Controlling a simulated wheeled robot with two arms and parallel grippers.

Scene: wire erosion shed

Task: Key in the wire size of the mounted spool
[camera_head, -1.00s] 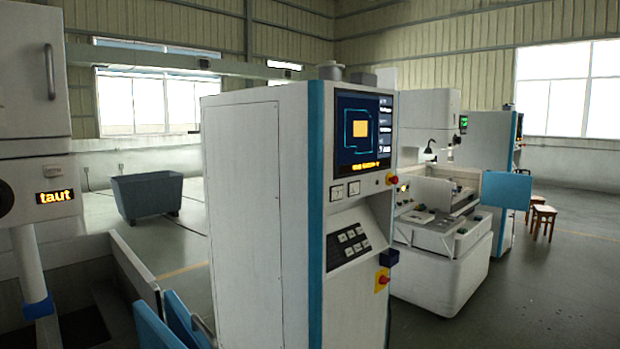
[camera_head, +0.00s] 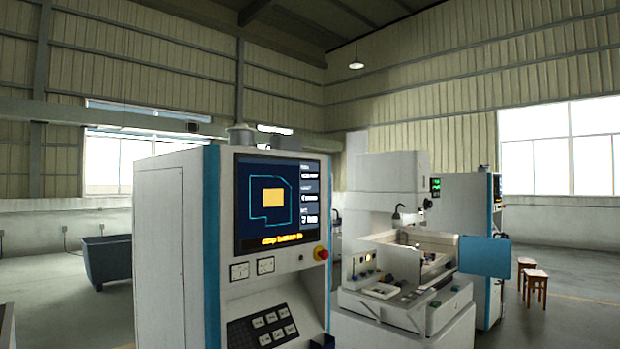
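A white and blue control cabinet (camera_head: 172,250) stands close in front of me, left of centre. Its screen (camera_head: 278,205) shows a cyan outline around an orange block, with small text at the right and an orange text line below that I cannot read. A dark keypad (camera_head: 262,330) with several light keys sits on the sloped panel, partly cut off by the lower edge. No mounted spool is recognisable. Neither of my grippers shows.
A white machine (camera_head: 400,300) with an open work area stands right of the cabinet, with a blue panel (camera_head: 485,257) beside it. Another cabinet (camera_head: 465,210) and wooden stools (camera_head: 535,280) stand behind. A grey bin (camera_head: 107,260) is at the left. Floor at the right is open.

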